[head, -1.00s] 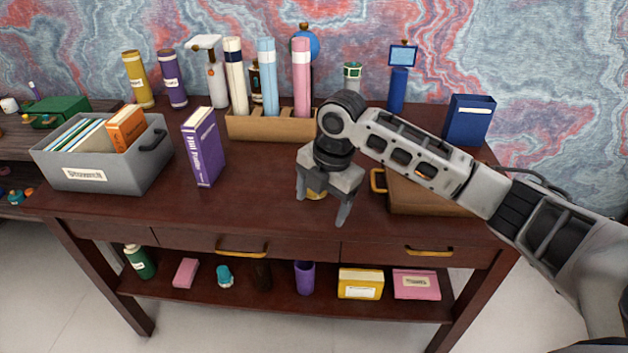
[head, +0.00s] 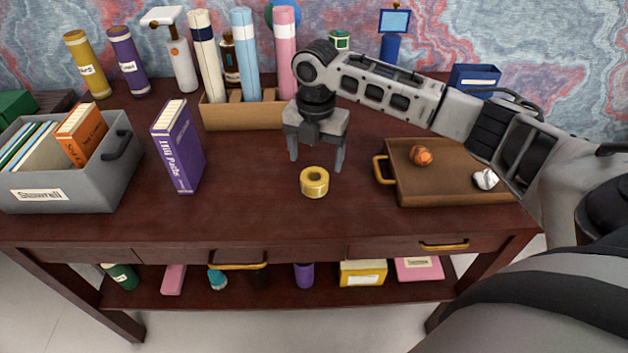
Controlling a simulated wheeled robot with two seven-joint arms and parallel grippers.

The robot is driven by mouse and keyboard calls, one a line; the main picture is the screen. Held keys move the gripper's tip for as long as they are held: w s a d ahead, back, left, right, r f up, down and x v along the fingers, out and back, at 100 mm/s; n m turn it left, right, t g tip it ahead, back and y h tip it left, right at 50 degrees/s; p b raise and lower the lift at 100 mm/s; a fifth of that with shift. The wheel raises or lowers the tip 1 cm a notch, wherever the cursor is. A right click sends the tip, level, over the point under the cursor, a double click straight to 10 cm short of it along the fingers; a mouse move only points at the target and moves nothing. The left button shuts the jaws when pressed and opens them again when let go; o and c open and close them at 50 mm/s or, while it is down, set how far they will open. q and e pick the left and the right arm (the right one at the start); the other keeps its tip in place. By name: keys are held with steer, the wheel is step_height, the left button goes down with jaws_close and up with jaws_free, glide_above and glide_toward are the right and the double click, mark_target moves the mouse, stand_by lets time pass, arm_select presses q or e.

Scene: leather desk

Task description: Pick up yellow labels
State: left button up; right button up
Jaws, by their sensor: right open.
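A small yellow roll (head: 314,182), which looks like the roll of yellow labels, stands on the desk right of centre, near the front edge. Its round hole shows on top. My right gripper (head: 316,164) is open and empty, fingers pointing down. It is just behind and above the roll, apart from it in the picture. The exact height of the fingertips over the desk is hard to tell. My left gripper is not in view.
A brown tray (head: 384,184) with an orange crumpled ball (head: 421,156) and a white one (head: 486,179) lies right of the roll. A purple book (head: 178,150) and a grey bin (head: 100,192) stand left. A tube holder (head: 243,116) stands behind. Desk (head: 250,205) left of the roll is clear.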

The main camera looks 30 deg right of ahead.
mark_target(315, 177)
step_height(315, 177, down, 6)
steer(key=shift+a+f, duration=0.15)
steer(key=shift+f, duration=0.1)
steer(key=c, duration=1.1)
